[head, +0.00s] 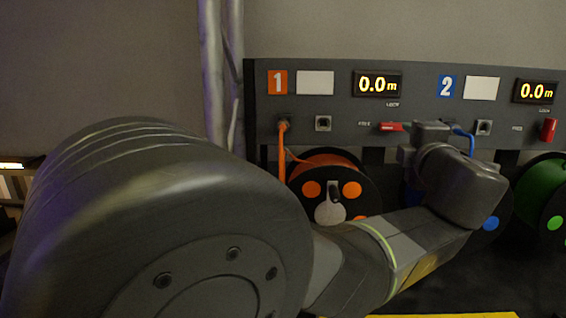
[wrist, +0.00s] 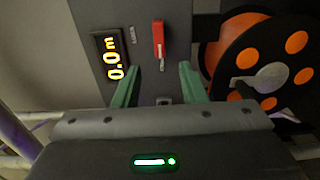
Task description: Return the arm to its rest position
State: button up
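My gripper (wrist: 159,68) is open and empty in the wrist view. Its two green fingers stand apart in front of the grey panel, with a small square socket (wrist: 163,100) showing between them. A red lever (wrist: 158,38) is just beyond the fingertips, and no contact with it shows. In the head view my arm (head: 370,265) stretches from the left across to the right, and its wrist end is close to the panel (head: 340,90). The fingers cannot be made out there.
Station 1's red lever (head: 391,127) lies level; station 2's lever (head: 549,129) is upright. An orange cable (head: 282,150) and a blue cable (head: 465,142) are plugged in. Orange (head: 330,188) and green (head: 545,195) reels sit below. A metal truss (head: 213,75) stands left.

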aim_at(392, 126)
jog(key=w, duration=1)
jog(key=shift+w+d, duration=0.2)
jog(key=shift+w, duration=0.2)
jog(key=shift+d+r+m+p, duration=0.1)
jog(key=shift+r+m+p, duration=0.15)
jog(key=shift+m+p, duration=0.3)
jog(key=shift+s+r+m+p, duration=0.2)
jog(key=shift+m+p, duration=0.55)
jog(key=shift+m, duration=0.2)
jog(key=m+p, duration=0.1)
jog(key=m, duration=0.2)
jog(key=shift+f, duration=0.15)
